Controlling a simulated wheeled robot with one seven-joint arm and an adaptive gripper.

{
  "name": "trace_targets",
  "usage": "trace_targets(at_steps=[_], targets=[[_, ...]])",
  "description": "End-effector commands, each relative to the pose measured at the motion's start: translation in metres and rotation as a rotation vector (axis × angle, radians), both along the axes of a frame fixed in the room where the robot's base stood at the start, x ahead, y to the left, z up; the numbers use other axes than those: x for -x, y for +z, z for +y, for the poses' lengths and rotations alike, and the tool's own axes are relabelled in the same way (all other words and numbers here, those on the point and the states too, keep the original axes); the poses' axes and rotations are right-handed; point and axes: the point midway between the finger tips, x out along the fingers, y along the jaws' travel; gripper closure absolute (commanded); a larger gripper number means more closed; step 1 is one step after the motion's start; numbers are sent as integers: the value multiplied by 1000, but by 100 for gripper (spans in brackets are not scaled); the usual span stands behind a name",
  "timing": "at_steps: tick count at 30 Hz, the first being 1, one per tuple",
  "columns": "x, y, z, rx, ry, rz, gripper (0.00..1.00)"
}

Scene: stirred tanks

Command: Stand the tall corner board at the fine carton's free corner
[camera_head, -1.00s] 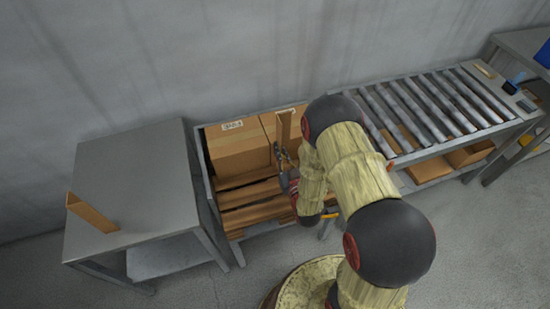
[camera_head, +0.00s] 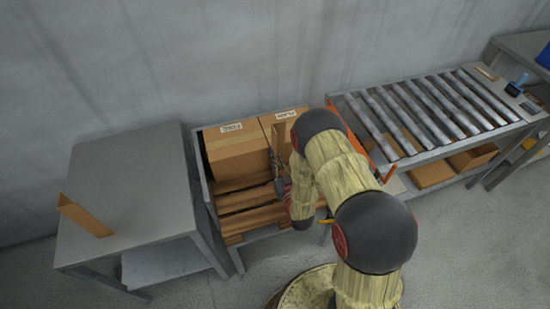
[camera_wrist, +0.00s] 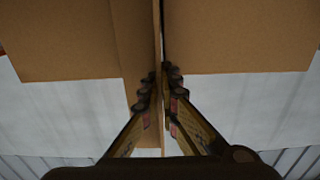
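Two brown cartons stand side by side at the back of a slatted wooden pallet: a left carton (camera_head: 238,155) and a right carton (camera_head: 268,122), partly hidden by my arm. In the wrist view the board (camera_wrist: 132,45) runs up between the fingers, with carton faces behind. Its foot is unclear.
The grey left table (camera_head: 130,180) is otherwise bare. The pallet (camera_head: 250,215) has bare slats in front of the cartons, inside a grey frame. A roller conveyor (camera_head: 430,110) adjoins on the right, with cartons (camera_head: 430,172) on its lower shelf. A wall stands behind.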

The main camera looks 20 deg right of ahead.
Motion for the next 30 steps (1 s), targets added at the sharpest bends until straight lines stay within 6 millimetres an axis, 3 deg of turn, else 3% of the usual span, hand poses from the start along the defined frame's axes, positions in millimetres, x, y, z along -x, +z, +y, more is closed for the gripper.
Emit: trace_targets(at_steps=[2,13,25,30], targets=[[0,-4,0,0,0,0,100],[0,-3,0,0,0,1,77],[0,2,0,0,0,1,77],[28,1,-1,-1,-2,4,77]])
